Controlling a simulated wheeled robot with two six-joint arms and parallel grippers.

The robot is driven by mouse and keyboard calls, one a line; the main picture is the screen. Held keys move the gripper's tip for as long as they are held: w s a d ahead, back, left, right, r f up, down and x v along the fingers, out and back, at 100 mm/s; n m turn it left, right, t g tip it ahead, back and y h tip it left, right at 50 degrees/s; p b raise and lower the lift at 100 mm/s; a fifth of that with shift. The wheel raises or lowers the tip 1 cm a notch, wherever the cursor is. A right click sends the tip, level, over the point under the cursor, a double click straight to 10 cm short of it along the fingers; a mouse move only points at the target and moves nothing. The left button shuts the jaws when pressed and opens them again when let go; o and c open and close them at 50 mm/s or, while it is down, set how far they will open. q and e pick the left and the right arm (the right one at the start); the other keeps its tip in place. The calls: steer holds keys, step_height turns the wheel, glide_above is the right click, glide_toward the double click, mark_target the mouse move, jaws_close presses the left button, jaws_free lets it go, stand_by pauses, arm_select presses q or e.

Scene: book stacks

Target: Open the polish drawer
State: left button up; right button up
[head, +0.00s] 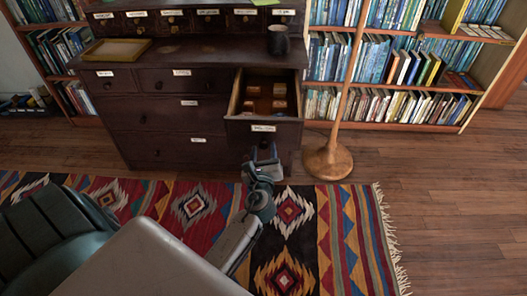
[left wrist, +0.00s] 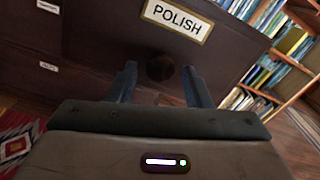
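The polish drawer (head: 287,131) is pulled out of the dark wooden chest, and several brown items show inside it. Its front fills the upper middle of the left wrist view, with a label reading POLISH (left wrist: 178,20). A dark round knob (left wrist: 160,68) sits below the label. My left gripper (head: 264,157) is in front of the drawer front. In the left wrist view its two fingers (left wrist: 161,84) stand apart, one on each side of the knob, with gaps between. My right gripper is out of view.
The chest (head: 150,150) has other labelled drawers, all shut. A dark mug (head: 278,40) and a yellow-edged tray (head: 116,51) stand on it. A wooden stand (head: 328,160) is right of the open drawer. A patterned rug (head: 345,235) covers the floor; bookshelves line the wall.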

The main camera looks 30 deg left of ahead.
arm_select(q)
steer(key=shift+s, duration=0.1)
steer(key=v, duration=1)
steer(key=shift+s+d, duration=0.2)
steer(key=shift+d, duration=0.1)
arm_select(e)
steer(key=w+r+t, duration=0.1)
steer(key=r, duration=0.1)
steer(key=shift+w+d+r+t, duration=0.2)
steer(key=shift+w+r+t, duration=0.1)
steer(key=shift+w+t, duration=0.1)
arm_select(q)
steer(key=shift+f, duration=0.1)
